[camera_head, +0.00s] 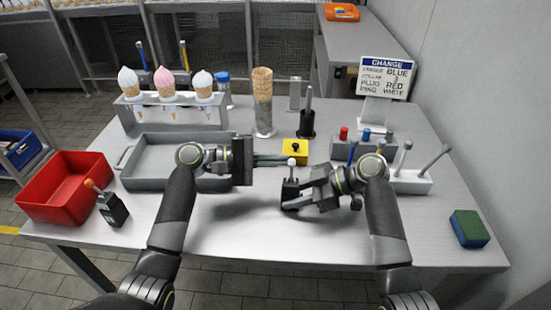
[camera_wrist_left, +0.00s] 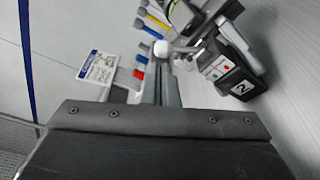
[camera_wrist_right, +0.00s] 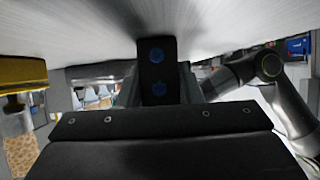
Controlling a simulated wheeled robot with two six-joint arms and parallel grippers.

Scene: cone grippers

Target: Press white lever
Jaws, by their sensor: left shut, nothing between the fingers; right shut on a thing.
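A small black box (camera_head: 291,194) with a white-knobbed lever (camera_head: 291,163) stands upright at the middle of the table's front part. In the left wrist view, the white lever (camera_wrist_left: 163,48) is just beyond the fingertips, and the box (camera_wrist_left: 240,88) carries a "2" label and red and green dots. My left gripper (camera_head: 284,160) is shut and empty, pointing right, its tips at the knob; I cannot tell whether they touch. My right gripper (camera_head: 300,190) is shut on the box from the right. In the right wrist view, the box (camera_wrist_right: 157,72) sits between its fingers, with blue screws showing.
A yellow box (camera_head: 304,155) with a black knob stands just behind the lever. A grey tray (camera_head: 147,183), red bin (camera_head: 62,188) and orange-knobbed box (camera_head: 113,210) are left. A grey block with levers (camera_head: 410,182) and a sponge (camera_head: 469,229) are right.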

